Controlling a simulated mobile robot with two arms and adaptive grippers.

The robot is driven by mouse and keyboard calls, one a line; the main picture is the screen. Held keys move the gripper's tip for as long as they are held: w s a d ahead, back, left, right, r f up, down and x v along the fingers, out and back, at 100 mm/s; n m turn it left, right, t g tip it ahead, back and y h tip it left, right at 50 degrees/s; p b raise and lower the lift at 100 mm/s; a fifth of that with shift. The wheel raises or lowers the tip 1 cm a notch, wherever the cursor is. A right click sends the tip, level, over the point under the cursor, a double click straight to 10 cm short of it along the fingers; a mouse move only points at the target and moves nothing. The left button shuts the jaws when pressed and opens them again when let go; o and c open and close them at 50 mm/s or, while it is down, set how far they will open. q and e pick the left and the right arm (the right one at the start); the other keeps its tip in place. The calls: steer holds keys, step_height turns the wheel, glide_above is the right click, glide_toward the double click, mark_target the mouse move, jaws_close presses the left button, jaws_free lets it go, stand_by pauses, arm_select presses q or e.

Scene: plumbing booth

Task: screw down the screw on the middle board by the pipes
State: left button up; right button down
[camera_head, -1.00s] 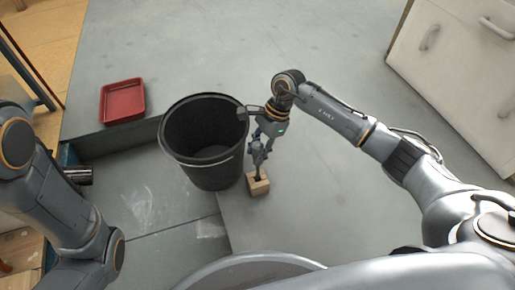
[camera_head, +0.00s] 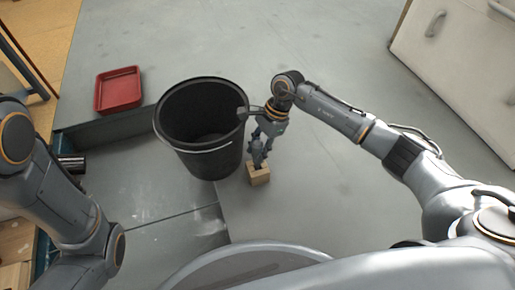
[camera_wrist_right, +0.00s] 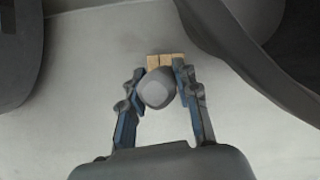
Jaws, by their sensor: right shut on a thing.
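My right gripper (camera_head: 259,152) points down at a small wooden block (camera_head: 259,176) on the floor beside the bucket. In the right wrist view the gripper (camera_wrist_right: 157,92) has its two fingers closed on the sides of a grey, rounded object (camera_wrist_right: 155,88), perhaps the end of a tool handle. The wooden block (camera_wrist_right: 165,60) shows just behind that object. The object's lower part is hidden, so I cannot tell whether it is inside the block. My left arm is at the left edge of the head view, but its gripper is out of view. I see no screw or middle board.
A black bucket (camera_head: 204,158) stands just left of the right gripper. A red tray (camera_head: 118,90) lies farther left. A white drawer cabinet (camera_head: 465,60) is at the upper right. A dark shiny cylinder (camera_head: 72,163) is beside my left arm. The grey floor beyond is clear.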

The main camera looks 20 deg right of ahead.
steer(key=c, duration=0.9)
jaws_free()
steer(key=shift+v, duration=6)
